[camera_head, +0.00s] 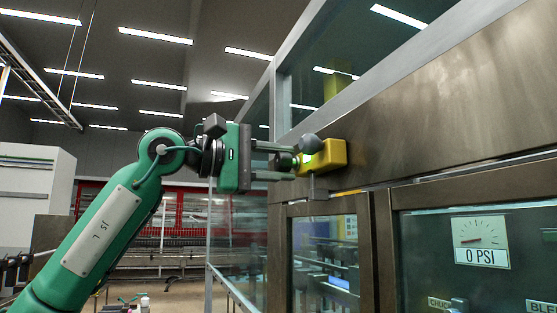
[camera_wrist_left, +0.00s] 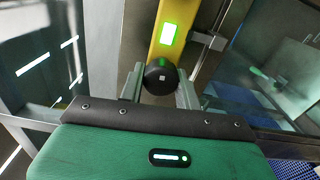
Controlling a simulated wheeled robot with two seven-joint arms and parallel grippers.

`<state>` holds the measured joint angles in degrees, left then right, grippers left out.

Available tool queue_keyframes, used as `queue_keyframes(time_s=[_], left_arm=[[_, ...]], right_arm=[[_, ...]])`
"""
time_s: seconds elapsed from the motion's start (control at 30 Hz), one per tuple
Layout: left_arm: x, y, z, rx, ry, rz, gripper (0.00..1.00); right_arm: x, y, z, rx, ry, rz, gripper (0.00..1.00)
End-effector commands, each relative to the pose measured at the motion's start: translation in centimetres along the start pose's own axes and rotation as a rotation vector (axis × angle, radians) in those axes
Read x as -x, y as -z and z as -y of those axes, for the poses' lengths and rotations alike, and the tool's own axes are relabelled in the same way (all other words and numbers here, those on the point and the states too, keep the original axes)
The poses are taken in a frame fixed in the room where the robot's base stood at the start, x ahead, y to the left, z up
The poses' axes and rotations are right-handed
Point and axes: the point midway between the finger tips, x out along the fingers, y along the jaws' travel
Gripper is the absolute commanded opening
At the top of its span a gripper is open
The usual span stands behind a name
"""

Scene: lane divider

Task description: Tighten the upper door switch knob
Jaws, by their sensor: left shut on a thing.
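The yellow door switch (camera_head: 330,155) sits on the metal frame above the glass door. It has a lit green face, and a dark round knob (camera_head: 287,160) sticks out of it toward the left. A grey rounded part (camera_head: 311,143) shows by its upper left. My left gripper (camera_head: 291,162) reaches in from the left, its two fingers shut on the knob. In the left wrist view the black knob (camera_wrist_left: 161,78), with a small white square mark, sits between the fingers, below the yellow switch (camera_wrist_left: 172,40) and its green light. The knob's far side is hidden. My right gripper is not in view.
A broad brown metal panel (camera_head: 450,85) runs above the doors. A small latch (camera_head: 318,187) is just below the switch. Glass doors and a 0 PSI gauge (camera_head: 480,240) are at the right. Open room lies behind my left arm.

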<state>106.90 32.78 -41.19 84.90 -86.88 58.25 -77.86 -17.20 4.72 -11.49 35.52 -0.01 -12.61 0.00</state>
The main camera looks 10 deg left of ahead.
Motion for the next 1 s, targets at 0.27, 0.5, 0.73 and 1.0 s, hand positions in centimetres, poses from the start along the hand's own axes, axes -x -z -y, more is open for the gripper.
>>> queue_keyframes(time_s=[0.27, 0.5, 0.73, 1.0], left_arm=[[-0.04, -0.04, 0.07, -0.069, 0.003, 0.001, 0.11], [-0.06, -0.04, 0.12, -0.079, 0.003, 0.001, 0.11], [-0.07, -0.03, 0.15, -0.078, 0.004, 0.001, 0.35], [-0.04, -0.02, 0.07, -0.077, 0.002, 0.000, 0.55]], right_arm=[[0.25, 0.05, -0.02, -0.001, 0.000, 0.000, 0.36], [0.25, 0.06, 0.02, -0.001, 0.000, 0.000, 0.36], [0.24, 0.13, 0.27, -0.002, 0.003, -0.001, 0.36], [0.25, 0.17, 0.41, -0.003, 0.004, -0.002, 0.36]])
